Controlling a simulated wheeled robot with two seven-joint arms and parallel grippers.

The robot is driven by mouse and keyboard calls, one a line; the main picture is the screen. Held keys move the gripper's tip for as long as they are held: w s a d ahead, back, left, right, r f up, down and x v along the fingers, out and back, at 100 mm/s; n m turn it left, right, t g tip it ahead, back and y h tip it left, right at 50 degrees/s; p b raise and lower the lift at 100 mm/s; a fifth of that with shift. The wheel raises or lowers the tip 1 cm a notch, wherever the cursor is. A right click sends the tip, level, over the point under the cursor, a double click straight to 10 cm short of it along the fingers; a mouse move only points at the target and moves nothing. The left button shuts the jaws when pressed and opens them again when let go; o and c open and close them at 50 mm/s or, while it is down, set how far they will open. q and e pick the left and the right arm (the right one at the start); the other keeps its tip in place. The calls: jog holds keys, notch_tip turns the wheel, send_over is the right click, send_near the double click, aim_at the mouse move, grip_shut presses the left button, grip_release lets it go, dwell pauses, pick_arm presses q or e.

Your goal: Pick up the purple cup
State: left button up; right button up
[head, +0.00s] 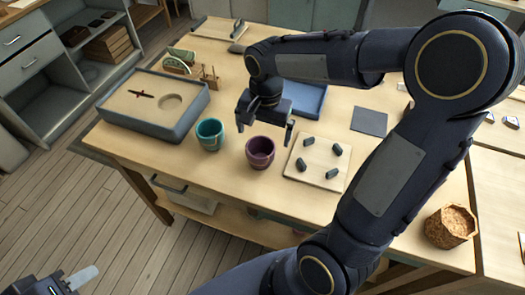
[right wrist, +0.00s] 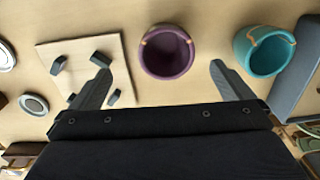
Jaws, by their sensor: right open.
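The purple cup (head: 260,153) stands upright on the wooden table, near its front edge, with a gold seam on its rim. In the right wrist view the purple cup (right wrist: 167,52) lies beyond and between my fingertips, not touching them. My right gripper (head: 265,129) is open and empty, pointing down above and just behind the cup; its two fingers also show in the right wrist view (right wrist: 158,75). My left gripper (head: 72,281) shows only partly at the bottom left corner, away from the table; its jaw state is unclear.
A teal cup (head: 210,135) stands just left of the purple cup. A pale board with dark pegs (head: 311,175) lies to its right. A grey-rimmed tray (head: 190,122) is at the left, a blue tray (head: 311,98) behind my right gripper. A cork pot (head: 451,226) stands far right.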

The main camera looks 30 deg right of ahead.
aim_at(261, 148)
jog(key=shift+m, duration=0.3)
jog(key=f, duration=0.3)
jog(key=w+f, duration=0.1)
jog(key=f, duration=0.5)
jog(key=shift+w, duration=0.25)
jog(key=shift+r, duration=0.1)
jog(key=c, duration=1)
jog(key=shift+r, duration=0.1)
